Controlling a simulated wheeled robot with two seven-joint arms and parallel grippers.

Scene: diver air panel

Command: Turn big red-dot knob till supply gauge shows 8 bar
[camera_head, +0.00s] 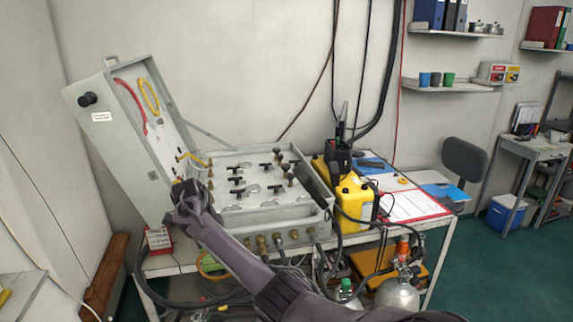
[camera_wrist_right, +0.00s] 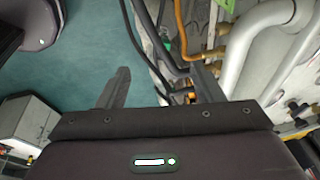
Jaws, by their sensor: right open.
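The open air panel case (camera_head: 225,196) stands on the trolley, with its lid (camera_head: 120,150) raised at the left. Several black knobs and pale round gauges sit on its face. I cannot make out a red dot or any gauge reading at this size. My right gripper (camera_head: 183,192) is at the panel's left edge, near the lid hinge, and its arm crosses the case's front left corner. In the right wrist view the same gripper (camera_wrist_right: 160,86) is open, with nothing between its fingers; hoses and pipes show behind and to the right. My left gripper is not in view.
A yellow unit (camera_head: 355,198) with cables stands right of the case, beside a red-edged clipboard (camera_head: 415,206). Brass fittings (camera_head: 262,243) and hoses line the case's front. A red box (camera_head: 158,240) sits at the trolley's left. A gas cylinder (camera_head: 396,293) stands low at the front right.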

